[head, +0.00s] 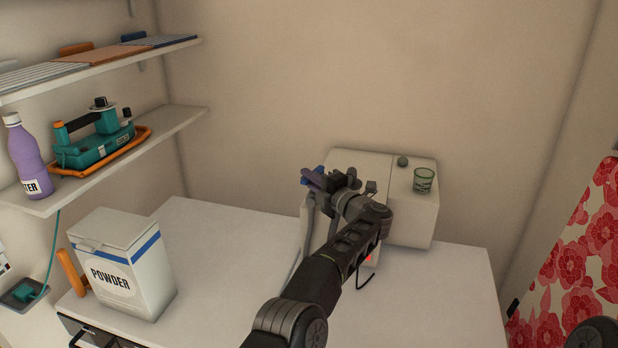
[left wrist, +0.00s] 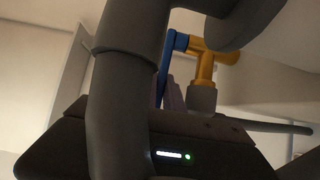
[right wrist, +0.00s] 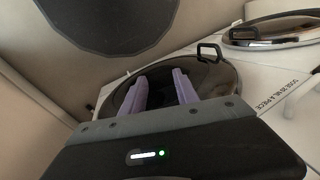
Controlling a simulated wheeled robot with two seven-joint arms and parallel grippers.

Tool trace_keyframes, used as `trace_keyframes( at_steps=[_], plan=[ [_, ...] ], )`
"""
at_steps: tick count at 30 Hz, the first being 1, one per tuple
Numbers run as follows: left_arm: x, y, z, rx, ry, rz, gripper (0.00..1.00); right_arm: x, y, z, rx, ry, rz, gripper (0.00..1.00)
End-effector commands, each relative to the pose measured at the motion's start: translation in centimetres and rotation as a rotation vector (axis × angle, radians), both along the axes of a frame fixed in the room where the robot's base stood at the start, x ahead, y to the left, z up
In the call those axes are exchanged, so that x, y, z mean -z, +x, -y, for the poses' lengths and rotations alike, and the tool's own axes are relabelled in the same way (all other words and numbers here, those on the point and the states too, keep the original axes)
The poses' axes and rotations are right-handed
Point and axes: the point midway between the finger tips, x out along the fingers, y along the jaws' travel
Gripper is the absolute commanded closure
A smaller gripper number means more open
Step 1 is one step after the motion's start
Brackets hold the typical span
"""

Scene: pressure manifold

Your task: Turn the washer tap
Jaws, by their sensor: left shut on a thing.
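The tap shows in the left wrist view as a brass-coloured body (left wrist: 205,68) with a blue lever (left wrist: 170,55) on its left. My left gripper (head: 316,179) is at the left end of the pale box on the counter, its purple fingers at the blue lever.
A pale box (head: 412,215) stands at the back of the white counter (head: 225,245), a green glass (head: 424,180) on top. A POWDER box (head: 125,265) is at the left. Shelves hold a purple bottle (head: 27,160) and a teal device (head: 97,140). A round dark lid (right wrist: 218,75) lies beyond my right fingers.

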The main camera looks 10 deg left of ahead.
Motion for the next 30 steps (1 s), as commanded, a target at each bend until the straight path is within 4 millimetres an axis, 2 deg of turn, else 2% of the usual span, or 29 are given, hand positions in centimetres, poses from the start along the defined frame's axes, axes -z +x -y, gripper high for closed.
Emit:
trace_keyframes(
  at_steps=[8,9,16,30],
  plan=[
    [0.01,0.01,-0.08,0.000,0.000,0.000,1.00,0.01,0.00,0.00,0.000,0.000,0.000,0.64],
    [0.00,0.01,-0.08,0.000,0.000,0.000,0.87,0.01,-0.01,-0.01,0.000,0.000,0.000,0.64],
    [-0.03,0.01,-0.06,0.000,0.001,0.001,0.68,0.00,0.00,-0.01,0.000,0.000,0.000,0.64],
    [0.03,0.02,-0.04,0.007,0.001,-0.001,0.67,0.21,0.01,0.00,0.000,0.000,0.000,0.64]
  ],
)
